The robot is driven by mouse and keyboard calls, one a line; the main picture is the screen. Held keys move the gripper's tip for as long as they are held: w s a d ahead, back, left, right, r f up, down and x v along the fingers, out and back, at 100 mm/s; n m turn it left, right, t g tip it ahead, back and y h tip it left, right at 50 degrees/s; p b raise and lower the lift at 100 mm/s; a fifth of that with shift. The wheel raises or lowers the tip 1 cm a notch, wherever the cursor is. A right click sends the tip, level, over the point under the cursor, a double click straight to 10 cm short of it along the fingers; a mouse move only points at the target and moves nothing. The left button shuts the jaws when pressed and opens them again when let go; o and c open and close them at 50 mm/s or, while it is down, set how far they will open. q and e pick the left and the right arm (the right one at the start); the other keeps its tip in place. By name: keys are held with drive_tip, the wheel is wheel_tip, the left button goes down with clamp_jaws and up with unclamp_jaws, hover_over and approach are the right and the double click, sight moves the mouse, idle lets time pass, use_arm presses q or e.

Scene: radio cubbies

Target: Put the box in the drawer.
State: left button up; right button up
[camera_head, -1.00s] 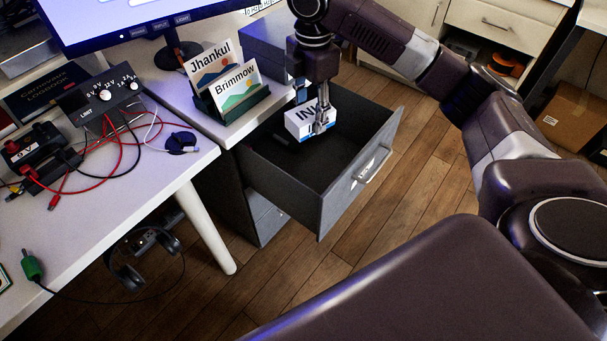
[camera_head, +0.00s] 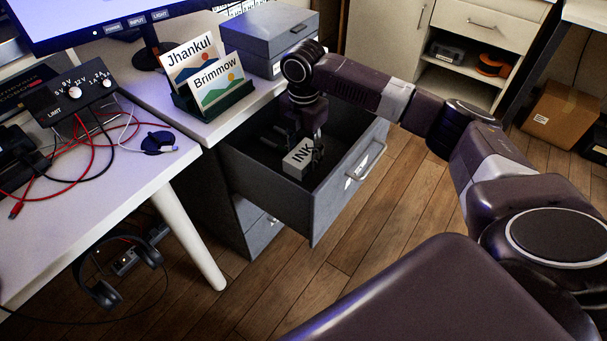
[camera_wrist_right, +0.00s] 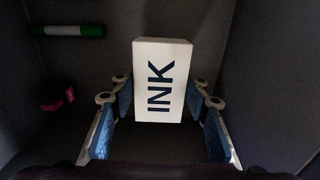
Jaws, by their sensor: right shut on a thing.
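The box (camera_head: 297,160), white with "INK" printed on it, is inside the open grey drawer (camera_head: 345,196), below its rim. My right gripper (camera_head: 313,160) reaches down into the drawer and is shut on the box. In the right wrist view, the box (camera_wrist_right: 163,80) sits between the blue-padded fingers, in shadow. I cannot tell whether its underside touches the drawer floor. My left gripper is not in view.
A green and white marker (camera_wrist_right: 67,31) and a small pink thing (camera_wrist_right: 58,102) lie in the drawer. A card holder (camera_head: 214,98) and a closed grey box (camera_head: 266,36) stand on the desk above. Wooden floor lies in front.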

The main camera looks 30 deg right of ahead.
wheel_tip(320, 180, down, 2)
drive_tip(key=shift+f, duration=0.1)
wheel_tip(320, 180, down, 4)
drive_tip(key=shift+f+b, duration=0.15)
drive_tip(key=shift+b, duration=0.7)
drive_tip(key=shift+f, duration=0.25)
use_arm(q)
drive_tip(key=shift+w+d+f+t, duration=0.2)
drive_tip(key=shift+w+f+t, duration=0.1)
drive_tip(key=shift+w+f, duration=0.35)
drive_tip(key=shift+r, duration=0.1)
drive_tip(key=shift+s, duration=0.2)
use_arm(e)
drive_tip(key=o, duration=1.3)
